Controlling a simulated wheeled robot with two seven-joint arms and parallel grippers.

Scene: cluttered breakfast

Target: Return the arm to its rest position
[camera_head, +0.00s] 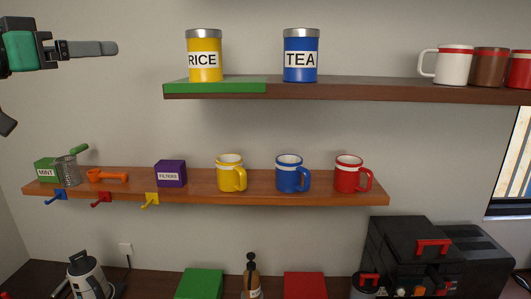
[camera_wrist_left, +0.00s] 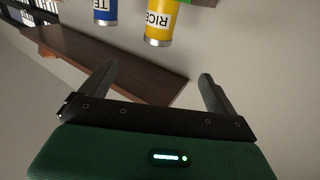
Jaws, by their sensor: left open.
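My left gripper (camera_head: 92,48) is at the upper left in the head view, left of the upper shelf (camera_head: 350,92) and apart from it. In the left wrist view the left gripper (camera_wrist_left: 160,84) has its two fingers spread, with nothing between them. A yellow RICE canister (camera_head: 205,58) stands on a green patch (camera_head: 215,86) at the shelf's left end. A blue TEA canister (camera_head: 300,58) stands to its right. Both also show at the top of the left wrist view, RICE (camera_wrist_left: 158,22) and TEA (camera_wrist_left: 106,12). My right gripper is out of view.
The lower shelf (camera_head: 205,192) holds a green MINT box (camera_head: 46,170), a purple FILTERS box (camera_head: 170,173) and yellow (camera_head: 230,173), blue (camera_head: 291,174) and red (camera_head: 350,173) mugs. A kettle (camera_head: 86,276) and black coffee machine (camera_head: 410,250) stand below. Wall space around the left gripper is clear.

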